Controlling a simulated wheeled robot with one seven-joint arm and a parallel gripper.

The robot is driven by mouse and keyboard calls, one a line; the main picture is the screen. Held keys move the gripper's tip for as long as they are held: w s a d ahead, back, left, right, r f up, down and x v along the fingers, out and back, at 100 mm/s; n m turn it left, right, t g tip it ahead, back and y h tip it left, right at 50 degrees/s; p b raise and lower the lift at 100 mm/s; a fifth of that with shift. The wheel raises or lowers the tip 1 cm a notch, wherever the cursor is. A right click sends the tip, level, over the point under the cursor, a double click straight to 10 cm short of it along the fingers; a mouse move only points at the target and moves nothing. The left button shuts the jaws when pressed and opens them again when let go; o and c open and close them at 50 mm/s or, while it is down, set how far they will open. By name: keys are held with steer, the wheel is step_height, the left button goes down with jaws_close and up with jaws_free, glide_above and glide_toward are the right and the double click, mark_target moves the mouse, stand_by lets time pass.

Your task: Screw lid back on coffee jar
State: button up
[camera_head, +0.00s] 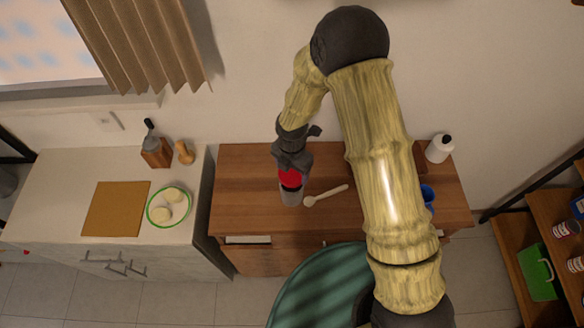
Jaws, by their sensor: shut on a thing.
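A clear greyish coffee jar (291,196) stands near the front edge of the wooden cabinet top, left of its middle. A red lid (290,178) is at the mouth of the jar. My gripper (292,170) points down from above and is shut on the red lid. The lid looks to be on or just over the rim; I cannot tell whether it is seated or threaded. The far side of the lid is hidden by my gripper.
A pale spoon (326,196) lies just right of the jar. A blue cup (428,194) and a white bottle (440,148) stand at the right, partly behind my arm. A green-rimmed plate (169,206) is on the left counter. The wooden top (240,190) left of the jar is clear.

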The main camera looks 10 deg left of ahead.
mark_target(292, 172)
steer(key=shift+f+b, duration=0.55)
steer(key=shift+f, duration=0.4)
steer(key=shift+f+b, duration=0.7)
steer(key=shift+f, duration=0.25)
steer(key=o, duration=0.4)
steer(key=c, duration=0.4)
steer(key=m+b, duration=0.1)
steer(key=m, duration=0.4)
steer(key=shift+f, duration=0.1)
steer(key=shift+c, duration=0.2)
steer(key=m+b, duration=0.1)
steer(key=m, duration=0.3)
steer(key=shift+m, duration=0.3)
